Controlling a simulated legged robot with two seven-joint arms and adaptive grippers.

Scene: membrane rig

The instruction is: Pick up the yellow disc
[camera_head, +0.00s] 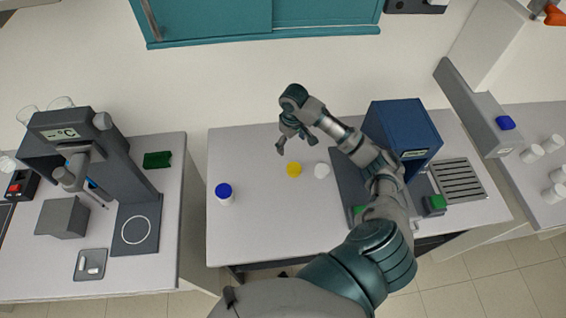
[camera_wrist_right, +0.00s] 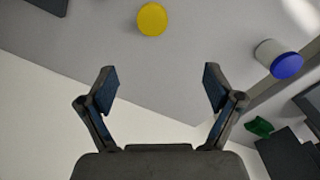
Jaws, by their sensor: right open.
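The yellow disc (camera_head: 294,170) lies flat on the middle table, just left of a white disc. It also shows in the right wrist view (camera_wrist_right: 152,19), near the top edge, beyond the fingertips and apart from them. My right gripper (camera_head: 289,143) hangs over the table behind the yellow disc. In the right wrist view its two fingers (camera_wrist_right: 161,88) are spread wide with nothing between them. My left gripper is not in either view.
A white disc (camera_head: 322,170) lies close to the yellow one. A blue-capped white jar (camera_head: 224,193) stands to the left. A dark blue box (camera_head: 401,130) stands right, beside my right arm. The table (camera_head: 265,225) is clear in front of the disc.

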